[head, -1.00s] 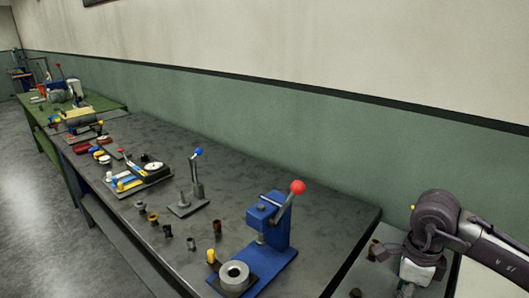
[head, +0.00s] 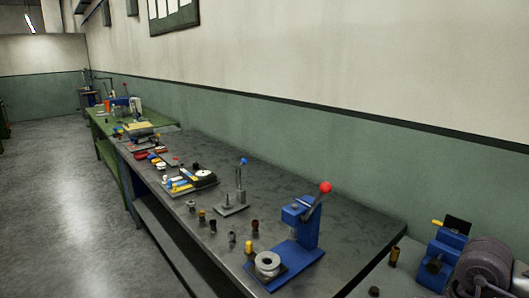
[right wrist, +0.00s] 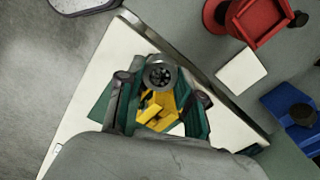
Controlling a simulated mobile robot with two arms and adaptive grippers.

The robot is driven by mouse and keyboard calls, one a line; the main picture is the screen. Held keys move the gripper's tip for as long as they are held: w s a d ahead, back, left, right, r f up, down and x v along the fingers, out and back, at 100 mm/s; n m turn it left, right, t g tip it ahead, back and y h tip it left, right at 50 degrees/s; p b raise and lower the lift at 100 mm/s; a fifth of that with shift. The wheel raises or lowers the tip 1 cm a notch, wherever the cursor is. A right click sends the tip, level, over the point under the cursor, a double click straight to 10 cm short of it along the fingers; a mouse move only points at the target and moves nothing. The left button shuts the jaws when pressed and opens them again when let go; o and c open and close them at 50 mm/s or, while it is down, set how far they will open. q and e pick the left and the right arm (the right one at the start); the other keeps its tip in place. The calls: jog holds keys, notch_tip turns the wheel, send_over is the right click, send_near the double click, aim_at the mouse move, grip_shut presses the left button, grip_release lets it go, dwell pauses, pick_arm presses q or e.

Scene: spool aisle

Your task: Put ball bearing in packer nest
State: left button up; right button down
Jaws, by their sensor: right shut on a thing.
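In the right wrist view, my right gripper (right wrist: 161,88) is shut on the ball bearing (right wrist: 160,74), a dark grey ring with small round parts around its middle. I cannot clearly identify the packer nest in either view. The head view shows a blue hand press (head: 305,225) with a red-knobbed lever and a grey ring-shaped part (head: 267,262) on its base plate.
Small cylinders (head: 232,238) and a post stand (head: 238,195) stand on the dark bench (head: 345,232). In the wrist view, a red stand (right wrist: 255,18), a white block (right wrist: 241,70) and a blue fixture (right wrist: 292,115) lie to the right.

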pick_arm(q)
jog(key=shift+w+a, duration=0.1)
jog(key=shift+w, duration=0.05)
pick_arm(e)
jog(key=s+a+f+n, duration=0.1)
jog(key=s+a+n, duration=0.1)
jog(key=a+n, duration=1.2)
jog(key=n, duration=0.9)
jog(key=shift+s+f, duration=0.2)
jog(key=shift+s, duration=0.05)
